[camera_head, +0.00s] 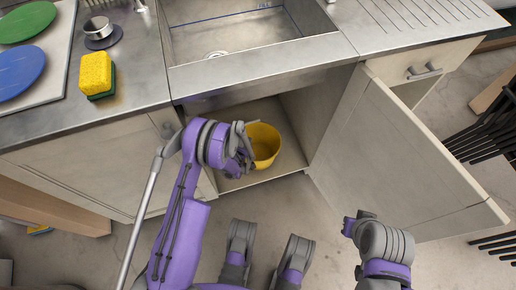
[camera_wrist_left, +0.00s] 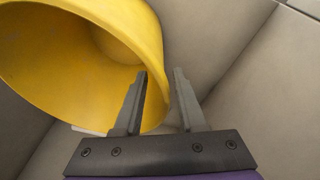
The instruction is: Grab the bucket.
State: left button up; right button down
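The yellow bucket (camera_head: 265,146) stands on the floor of the open cabinet under the sink. It fills the upper left of the left wrist view (camera_wrist_left: 60,50), with its inside facing the camera. My left gripper (camera_head: 246,148) is at the bucket's left side in the head view, partly hidden by its own wrist. In the left wrist view its two fingers (camera_wrist_left: 161,90) are apart, one over the bucket's inside and one just beyond its edge. The bucket's edge shows between them, with a gap to the right finger. My right arm is at the lower right, with its gripper fingers hidden.
The cabinet door (camera_head: 400,165) stands open on the right. The sink (camera_head: 240,35) and counter edge are above the opening. A yellow-green sponge (camera_head: 96,74) and coloured plates lie on the counter at left. Dark slatted objects (camera_head: 490,130) stand at far right.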

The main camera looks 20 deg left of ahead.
pick_arm(q)
jog(key=x, duration=0.3)
jog(key=shift+w+a+f+b, duration=0.1)
jog(key=shift+a+f+b, duration=0.1)
jog(key=shift+b, duration=0.2)
jog(key=shift+c, duration=0.2)
grip_shut()
dwell(0.9)
